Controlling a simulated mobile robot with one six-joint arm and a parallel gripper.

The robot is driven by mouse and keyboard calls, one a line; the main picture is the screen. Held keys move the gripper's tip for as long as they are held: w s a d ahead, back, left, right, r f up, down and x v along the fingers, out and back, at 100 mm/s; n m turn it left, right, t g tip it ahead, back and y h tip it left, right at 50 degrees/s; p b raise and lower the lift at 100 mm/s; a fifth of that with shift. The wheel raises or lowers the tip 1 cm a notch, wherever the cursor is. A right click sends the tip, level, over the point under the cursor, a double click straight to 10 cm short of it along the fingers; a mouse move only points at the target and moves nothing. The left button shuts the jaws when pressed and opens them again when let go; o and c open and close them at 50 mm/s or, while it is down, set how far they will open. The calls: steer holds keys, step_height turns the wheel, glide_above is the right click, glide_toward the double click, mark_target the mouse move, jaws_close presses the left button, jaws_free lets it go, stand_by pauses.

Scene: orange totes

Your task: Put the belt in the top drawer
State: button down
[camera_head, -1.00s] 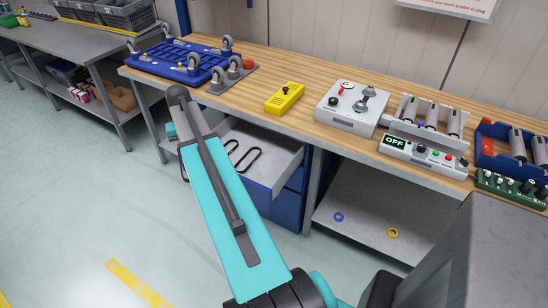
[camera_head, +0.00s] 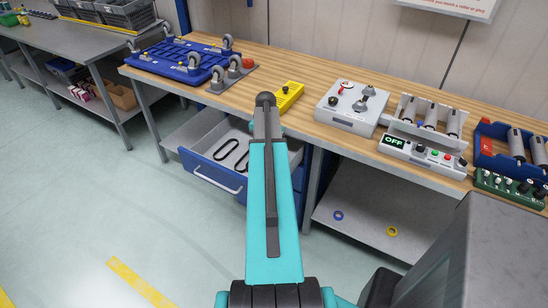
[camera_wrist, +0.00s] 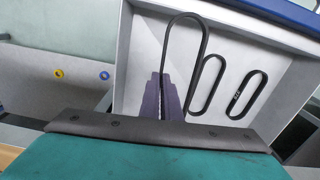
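The top drawer (camera_head: 212,175) stands open under the workbench, with a blue front and grey inside; its wall also shows in the wrist view (camera_wrist: 285,40). My gripper (camera_wrist: 167,85) has purple fingers close together over the drawer, as the wrist view shows. A black belt (camera_wrist: 183,17) forms a long loop from between the fingers, and they look shut on it. Two smaller black belts lie on the drawer floor, one nearer the fingers (camera_wrist: 207,62) and one farther right (camera_wrist: 247,95). My arm hides the gripper and held belt in the head view.
On the bench are a blue caster platform (camera_head: 180,60), a yellow box (camera_head: 290,95) partly behind my arm, a switch panel (camera_head: 350,108) and a roller unit (camera_head: 425,140). Blue (camera_head: 338,215) and yellow (camera_head: 391,231) rings lie on the lower shelf. The floor at left is clear.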

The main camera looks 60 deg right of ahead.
steer(key=s+f, duration=0.1)
steer(key=s+d+f+m, duration=0.1)
steer(key=shift+s+d, duration=0.3)
steer(key=shift+f+b, duration=1.4)
steer(key=shift+f, duration=1.05)
steer(key=shift+f+b, duration=0.85)
steer(key=shift+f, duration=1.05)
steer(key=c, duration=1.9)
jaws_free()
steer(key=shift+r+p, duration=1.55)
steer(key=shift+r, duration=1.25)
